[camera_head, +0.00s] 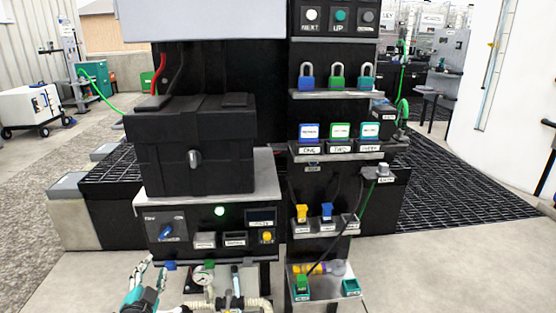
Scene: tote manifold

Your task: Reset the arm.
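My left gripper (150,264) is at the lower left, in front of the panel's left edge, with its pale fingers pointing up and away. The fingers look apart with nothing between them. Part of the teal and black wrist shows below, cut off by the bottom edge. My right gripper is not in view.
A gauge (204,275) and pale pipes are close right of the gripper. A black shelf rack on the right holds padlocks (337,80), coloured blocks and tags. Floor at lower left is open.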

